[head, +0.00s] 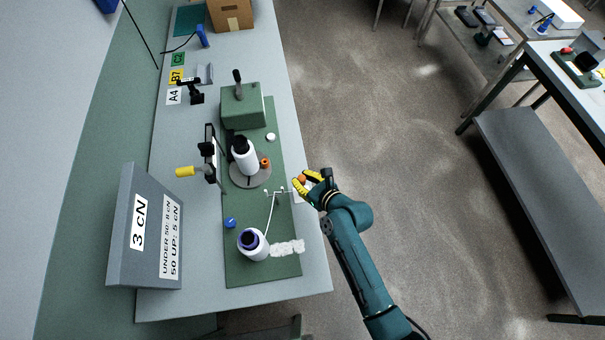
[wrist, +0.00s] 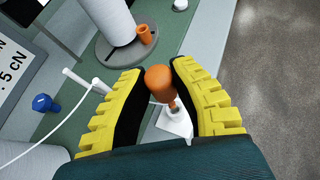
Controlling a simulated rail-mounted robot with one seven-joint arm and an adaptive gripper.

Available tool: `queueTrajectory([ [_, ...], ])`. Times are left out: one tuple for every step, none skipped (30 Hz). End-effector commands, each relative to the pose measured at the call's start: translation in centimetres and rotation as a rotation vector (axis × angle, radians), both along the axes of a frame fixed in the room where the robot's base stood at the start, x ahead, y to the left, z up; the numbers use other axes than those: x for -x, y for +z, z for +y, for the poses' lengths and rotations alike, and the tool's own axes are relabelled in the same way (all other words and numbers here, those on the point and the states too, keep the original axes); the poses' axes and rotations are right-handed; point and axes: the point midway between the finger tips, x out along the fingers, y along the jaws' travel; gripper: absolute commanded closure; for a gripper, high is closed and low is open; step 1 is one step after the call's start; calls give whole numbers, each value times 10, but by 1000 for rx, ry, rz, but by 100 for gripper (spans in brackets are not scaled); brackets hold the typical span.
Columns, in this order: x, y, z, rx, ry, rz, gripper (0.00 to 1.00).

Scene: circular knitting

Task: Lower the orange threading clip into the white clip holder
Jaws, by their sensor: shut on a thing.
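My gripper (head: 306,182) has yellow ridged fingers and is at the right edge of the bench in the head view. In the wrist view my gripper (wrist: 160,98) is shut on the orange threading clip (wrist: 160,84). The clip also shows as a small orange spot between the fingers in the head view (head: 302,178). The white clip holder (wrist: 176,124) shows just past the clip's narrow end in the wrist view. I cannot tell whether the clip touches the holder. The fingers hide part of the holder.
A white cone (head: 244,157) and an orange ring-like piece (head: 265,162) stand on a grey round plate. A white thread guide (head: 276,192) stands left of my gripper. A purple-topped white cone (head: 253,245) and a blue knob (head: 230,222) are on the green mat (head: 240,272).

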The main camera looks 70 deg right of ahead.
Motion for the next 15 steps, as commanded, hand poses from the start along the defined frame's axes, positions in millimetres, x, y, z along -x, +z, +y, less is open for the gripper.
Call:
queueTrajectory([
  [0,0,0,0,0,0,100],
  [0,0,0,0,0,0,100],
  [0,-1,0,0,0,0,100],
  [0,-1,0,-1,0,0,100],
  [0,-2,0,-1,0,0,100],
  [0,-3,0,-2,0,0,100],
  [0,-3,0,-2,0,0,100],
  [0,-4,0,-2,0,0,100],
  [0,-5,0,-1,0,0,100],
  [0,-5,0,-1,0,0,100],
  [0,-5,0,0,0,0,100],
  [0,-6,0,1,0,-1,100],
  [0,-6,0,1,0,-1,100],
  [0,-6,0,1,0,-1,100],
  [0,-6,0,0,0,0,100],
])
